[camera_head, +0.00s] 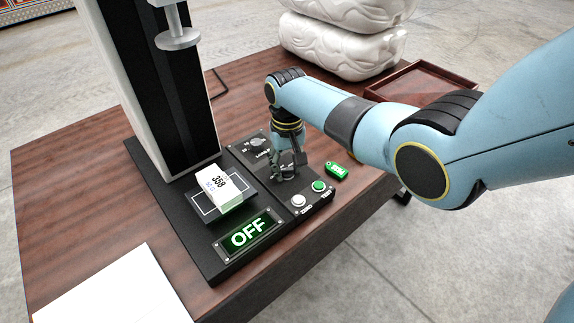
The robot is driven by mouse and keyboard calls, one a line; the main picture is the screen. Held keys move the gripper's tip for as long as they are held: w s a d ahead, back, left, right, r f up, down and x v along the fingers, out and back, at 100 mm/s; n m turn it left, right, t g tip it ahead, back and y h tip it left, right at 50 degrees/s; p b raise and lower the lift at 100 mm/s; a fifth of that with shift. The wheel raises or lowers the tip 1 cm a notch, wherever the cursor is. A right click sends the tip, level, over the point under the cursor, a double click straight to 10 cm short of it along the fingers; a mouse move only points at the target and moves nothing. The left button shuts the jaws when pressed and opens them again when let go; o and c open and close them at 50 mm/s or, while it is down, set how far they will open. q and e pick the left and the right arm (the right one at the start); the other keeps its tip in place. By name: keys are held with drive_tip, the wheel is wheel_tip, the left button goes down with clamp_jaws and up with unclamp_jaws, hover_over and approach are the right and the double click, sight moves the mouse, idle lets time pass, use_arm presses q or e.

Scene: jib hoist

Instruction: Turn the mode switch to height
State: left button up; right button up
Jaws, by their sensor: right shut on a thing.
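A black instrument base with a tall column (160,90) stands on the table. My right gripper (287,174) points down at the base's control panel, behind the white and green buttons. Its fingers are shut on what seems to be the mode switch, which they mostly hide; its setting cannot be read. A dial (258,142) with small markings shows just left of the gripper. The display (248,234) reads OFF in green. My left gripper is not in view.
A small white box (222,187) marked 358 sits on the instrument's plate. A white button (298,200) and green button (319,186) lie close in front of my gripper.

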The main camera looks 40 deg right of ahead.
drive_tip(key=shift+r+m+p, duration=0.1)
drive_tip(key=shift+m+p, duration=0.6)
drive_tip(key=shift+m, duration=0.4)
drive_tip(key=m+p, duration=0.1)
drive_tip(key=m, duration=0.1)
drive_tip(key=shift+m, duration=0.3)
drive_tip(key=m+p, duration=0.1)
drive_tip(key=m, duration=0.2)
drive_tip(key=shift+m+p, duration=0.55)
drive_tip(key=shift+m, duration=1.45)
drive_tip(key=o, duration=1.1)
drive_tip(key=shift+o, duration=0.2)
